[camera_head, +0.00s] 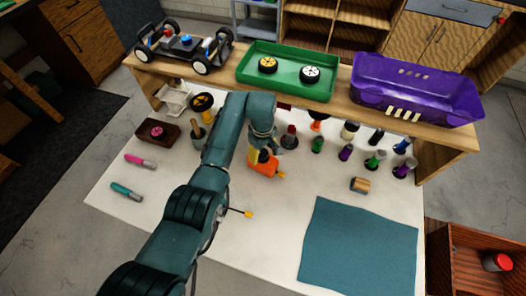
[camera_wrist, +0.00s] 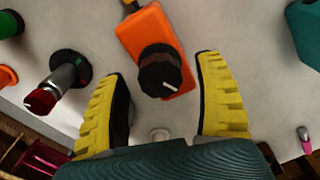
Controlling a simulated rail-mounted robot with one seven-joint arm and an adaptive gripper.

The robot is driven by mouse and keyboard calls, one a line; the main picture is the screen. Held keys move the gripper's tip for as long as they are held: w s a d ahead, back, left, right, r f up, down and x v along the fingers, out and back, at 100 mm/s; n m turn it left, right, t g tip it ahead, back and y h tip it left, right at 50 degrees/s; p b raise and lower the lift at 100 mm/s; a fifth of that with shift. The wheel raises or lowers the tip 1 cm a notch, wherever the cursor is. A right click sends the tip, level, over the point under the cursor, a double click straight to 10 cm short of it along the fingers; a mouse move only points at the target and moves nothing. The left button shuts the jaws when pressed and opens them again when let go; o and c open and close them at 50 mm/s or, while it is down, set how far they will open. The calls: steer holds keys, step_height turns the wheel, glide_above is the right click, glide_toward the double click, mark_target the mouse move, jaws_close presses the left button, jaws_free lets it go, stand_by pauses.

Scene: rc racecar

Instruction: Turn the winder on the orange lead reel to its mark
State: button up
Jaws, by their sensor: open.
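The orange lead reel (camera_wrist: 155,38) lies on the white table. Its black winder knob (camera_wrist: 162,72) carries a white pointer line and stands up from the reel's near end in the wrist view. In the head view the reel (camera_head: 265,168) shows beside my gripper, partly hidden by it. My gripper (camera_wrist: 166,95) is open, with its yellow fingers on either side of the winder and gaps between. I cannot tell whether the fingers are level with the knob. The winder's mark is not clearly visible.
Several dark-based holders with coloured handles, such as the red one (camera_wrist: 48,95), stand close by. A wooden shelf (camera_head: 340,105) behind carries a green tray (camera_head: 285,82) and a purple bin (camera_head: 410,95). A teal mat (camera_head: 358,243) lies front right.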

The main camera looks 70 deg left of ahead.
steer(key=n, duration=0.4)
steer(key=shift+n+p, duration=0.3)
steer(key=shift+n, duration=0.1)
steer(key=n, duration=0.8)
steer(key=shift+n+p, duration=0.3)
steer(key=shift+p, duration=0.1)
steer(key=n, duration=0.4)
steer(key=shift+n, duration=0.3)
steer(key=c, duration=1.2)
steer(key=shift+f, duration=0.1)
steer(key=m, duration=0.3)
steer(key=shift+m, duration=0.3)
